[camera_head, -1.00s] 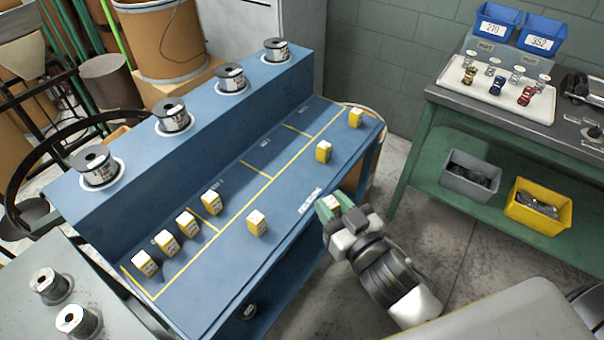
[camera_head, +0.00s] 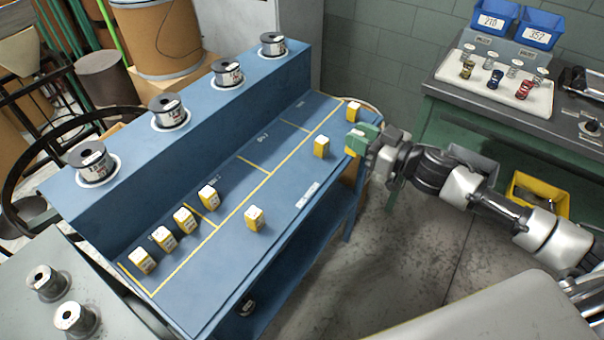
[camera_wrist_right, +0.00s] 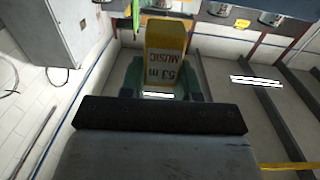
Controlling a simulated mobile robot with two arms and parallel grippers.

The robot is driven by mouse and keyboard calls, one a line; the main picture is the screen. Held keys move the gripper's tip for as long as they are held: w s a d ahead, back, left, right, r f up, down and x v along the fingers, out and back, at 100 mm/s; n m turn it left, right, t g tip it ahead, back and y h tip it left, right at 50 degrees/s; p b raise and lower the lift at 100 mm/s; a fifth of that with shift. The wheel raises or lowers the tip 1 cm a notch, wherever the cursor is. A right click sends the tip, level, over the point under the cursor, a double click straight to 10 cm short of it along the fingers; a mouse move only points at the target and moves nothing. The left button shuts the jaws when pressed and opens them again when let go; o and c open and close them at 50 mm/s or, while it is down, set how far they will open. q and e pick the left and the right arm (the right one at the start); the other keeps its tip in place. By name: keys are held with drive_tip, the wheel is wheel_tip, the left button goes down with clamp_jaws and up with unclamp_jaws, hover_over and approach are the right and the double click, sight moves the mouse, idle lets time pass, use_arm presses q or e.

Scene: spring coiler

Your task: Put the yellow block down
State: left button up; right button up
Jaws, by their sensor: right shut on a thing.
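My right gripper (camera_head: 359,142) is shut on a yellow block, holding it above the right front edge of the blue bench (camera_head: 262,265). In the right wrist view the held block (camera_wrist_right: 165,62) is yellow with a pale printed face and sits between the green fingertips (camera_wrist_right: 165,80). In the head view it is mostly hidden by the fingers. Other yellow blocks with white labels stand on the bench: one near the middle (camera_head: 254,218), one left of the gripper (camera_head: 321,147), one at the far end (camera_head: 353,111). My left gripper is not in view.
Several more yellow blocks stand in a row at the bench's left, one of them here (camera_head: 209,197). Yellow lines mark the bench top. Wire spools (camera_head: 228,74) sit on the raised back ledge. A grey table (camera_head: 462,105) with a white tray stands right. Bare bench lies between the blocks.

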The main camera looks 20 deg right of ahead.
drive_tip(key=w+a+f, duration=0.2)
drive_tip(key=a, duration=0.1)
drive_tip(key=w+a+f, duration=0.2)
drive_tip(key=a, duration=0.1)
drive_tip(key=w+a+f, duration=0.2)
drive_tip(key=a, duration=0.2)
drive_tip(key=shift+f, duration=0.65)
wheel_tip(320, 180, down, 2)
drive_tip(key=shift+f, duration=0.65)
drive_tip(key=shift+f, duration=0.25)
drive_tip(key=o, duration=0.9)
drive_tip(key=shift+r, duration=0.1)
